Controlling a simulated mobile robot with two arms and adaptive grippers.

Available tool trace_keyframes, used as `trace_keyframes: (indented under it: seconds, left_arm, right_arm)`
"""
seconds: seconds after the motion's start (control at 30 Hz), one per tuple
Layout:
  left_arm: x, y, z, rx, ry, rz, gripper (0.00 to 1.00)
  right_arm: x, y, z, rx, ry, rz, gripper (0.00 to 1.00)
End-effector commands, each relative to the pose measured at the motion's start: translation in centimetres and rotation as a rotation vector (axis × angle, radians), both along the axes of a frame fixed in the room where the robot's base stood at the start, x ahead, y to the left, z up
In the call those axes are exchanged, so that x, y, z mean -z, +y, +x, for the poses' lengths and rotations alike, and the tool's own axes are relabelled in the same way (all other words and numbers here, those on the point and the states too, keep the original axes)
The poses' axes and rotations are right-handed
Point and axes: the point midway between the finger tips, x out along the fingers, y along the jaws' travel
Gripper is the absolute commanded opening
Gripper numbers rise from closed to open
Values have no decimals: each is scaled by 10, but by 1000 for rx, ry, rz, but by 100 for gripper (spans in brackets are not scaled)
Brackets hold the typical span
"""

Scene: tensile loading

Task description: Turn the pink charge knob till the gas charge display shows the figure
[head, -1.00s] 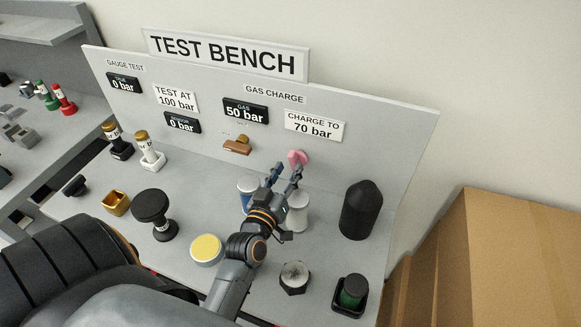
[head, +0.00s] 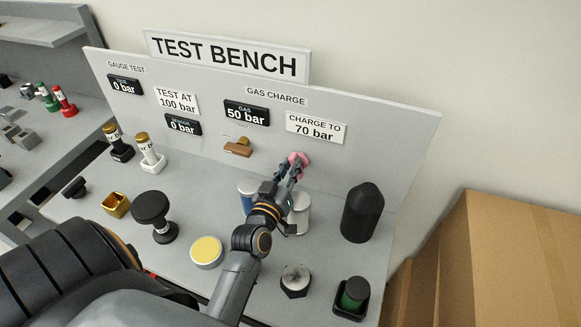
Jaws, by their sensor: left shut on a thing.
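The pink charge knob (head: 301,157) sticks out of the upright panel, below the sign reading "CHARGE TO 70 bar" (head: 317,128). The gas charge display (head: 247,113) reads 50 bar. My left gripper (head: 293,164) reaches up to the panel, and its fingers are shut on the pink knob, hiding part of it. My right gripper does not show in the head view.
A blue-and-white can (head: 247,195) and a white can (head: 299,213) stand close under my left gripper. A black domed cylinder (head: 362,212) stands to the right. A brown-handled lever (head: 238,148) is on the panel to the left. A yellow-topped can (head: 207,251) stands nearer.

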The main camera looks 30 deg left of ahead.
Motion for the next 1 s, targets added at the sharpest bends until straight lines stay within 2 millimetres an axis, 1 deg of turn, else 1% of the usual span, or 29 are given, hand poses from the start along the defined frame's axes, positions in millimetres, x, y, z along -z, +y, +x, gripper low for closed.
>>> trace_keyframes:
  seconds: [0.27,0.6,0.8,1.0]
  left_arm:
    - [-1,2,0,-1,-21,-90,0]
    - [2,6,-1,-1,-83,-347,0]
    - [5,8,-2,-1,-118,-501,0]
    - [6,10,-2,0,-148,-620,0]
  right_arm:
    - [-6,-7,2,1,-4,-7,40]
    - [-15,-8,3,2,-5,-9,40]
    - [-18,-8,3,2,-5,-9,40]
    - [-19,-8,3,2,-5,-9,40]
